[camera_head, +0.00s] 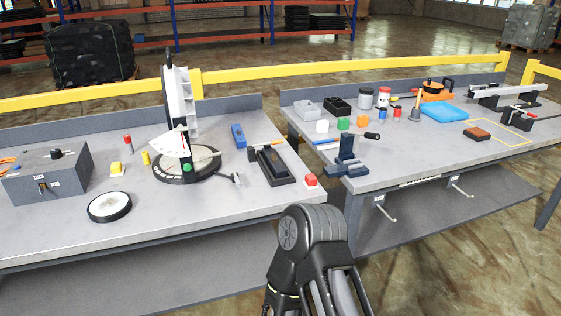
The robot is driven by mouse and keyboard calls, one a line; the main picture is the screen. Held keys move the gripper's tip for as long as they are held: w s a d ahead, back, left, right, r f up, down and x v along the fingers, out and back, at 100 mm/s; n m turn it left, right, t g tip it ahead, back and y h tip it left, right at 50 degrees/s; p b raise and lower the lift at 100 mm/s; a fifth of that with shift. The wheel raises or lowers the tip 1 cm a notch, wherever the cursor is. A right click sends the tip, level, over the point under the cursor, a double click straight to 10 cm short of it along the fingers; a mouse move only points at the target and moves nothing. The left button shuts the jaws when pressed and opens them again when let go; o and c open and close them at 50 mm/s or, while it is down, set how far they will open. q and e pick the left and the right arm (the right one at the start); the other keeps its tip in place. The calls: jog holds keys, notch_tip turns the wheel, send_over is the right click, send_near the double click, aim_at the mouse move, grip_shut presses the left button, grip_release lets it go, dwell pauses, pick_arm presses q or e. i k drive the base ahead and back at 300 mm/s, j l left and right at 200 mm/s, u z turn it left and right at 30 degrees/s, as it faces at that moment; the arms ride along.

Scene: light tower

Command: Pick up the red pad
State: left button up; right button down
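A flat, reddish-brown pad with a dark underside (477,134) lies on the right table, near a yellow outlined square; it is the thing here that looks most like a red pad. Neither is touched by anything of mine. A black jointed part of one of my arms rises at the bottom middle, and no gripper fingers show.
The left table (160,218) holds a grey box (48,178), a round dial stand (187,165) and a black tray (271,166). A gap separates it from the right table (400,170), where a dark blue stand (346,160) and a blue tray (443,111) stand. Yellow rails run behind.

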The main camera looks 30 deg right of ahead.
aim_at(310, 181)
jog(key=z, duration=1.35)
